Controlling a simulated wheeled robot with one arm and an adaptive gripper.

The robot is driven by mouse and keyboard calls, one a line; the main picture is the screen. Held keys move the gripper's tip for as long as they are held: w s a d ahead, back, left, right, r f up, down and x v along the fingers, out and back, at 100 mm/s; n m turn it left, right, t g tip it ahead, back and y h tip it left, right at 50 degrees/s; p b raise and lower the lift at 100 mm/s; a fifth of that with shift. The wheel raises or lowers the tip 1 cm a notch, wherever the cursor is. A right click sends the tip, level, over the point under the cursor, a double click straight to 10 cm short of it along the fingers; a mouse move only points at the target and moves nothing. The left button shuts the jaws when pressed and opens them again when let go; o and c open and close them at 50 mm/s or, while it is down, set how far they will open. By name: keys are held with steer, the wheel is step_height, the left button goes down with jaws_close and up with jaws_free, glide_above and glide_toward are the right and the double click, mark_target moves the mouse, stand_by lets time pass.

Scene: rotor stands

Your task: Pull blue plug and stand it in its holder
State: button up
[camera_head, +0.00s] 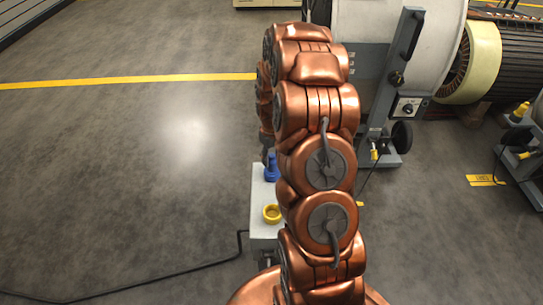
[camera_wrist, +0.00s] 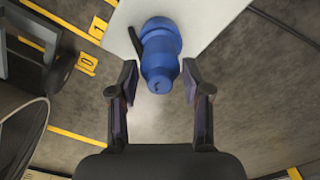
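The blue plug (camera_head: 271,170) stands upright on the far end of a pale grey stand top (camera_head: 258,228). In the wrist view the blue plug (camera_wrist: 160,52) has a wide body and a narrower end pointing toward me. My gripper (camera_wrist: 159,72) is open, with one finger on each side of the plug's narrow end and a gap on both sides. In the head view my arm hides most of the gripper. A yellow ring-shaped cup (camera_head: 271,213), open at the top, sits on the same stand nearer to me. I cannot tell for sure whether it is the holder.
A black cable (camera_head: 150,285) runs along the floor to the stand. A grey wheeled cart with a control box (camera_head: 407,107) and a large rotor (camera_head: 480,60) stand at the back right. Another stand with yellow parts (camera_head: 522,112) is at far right.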

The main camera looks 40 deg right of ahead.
steer(key=c, duration=0.6)
steer(key=shift+r+p, duration=1.2)
steer(key=shift+r, duration=2.6)
steer(key=w+a+r, duration=0.5)
steer(key=a+r, duration=0.5)
steer(key=a, duration=0.2)
steer(key=w+a+r, duration=0.5)
steer(key=a+r, duration=0.4)
steer(key=a, duration=0.3)
steer(key=s+r+p, duration=0.1)
steer(key=r+p, duration=0.2)
steer(key=p, duration=0.4)
steer(key=s+r+p, duration=0.1)
steer(key=r+p, duration=0.3)
steer(key=p, duration=0.4)
steer(key=s+r+p, duration=0.1)
steer(key=r+p, duration=0.2)
steer(key=p, duration=0.5)
steer(key=shift+r, duration=0.35)
steer(key=shift+s, duration=0.1)
steer(key=shift+a+f, duration=0.1)
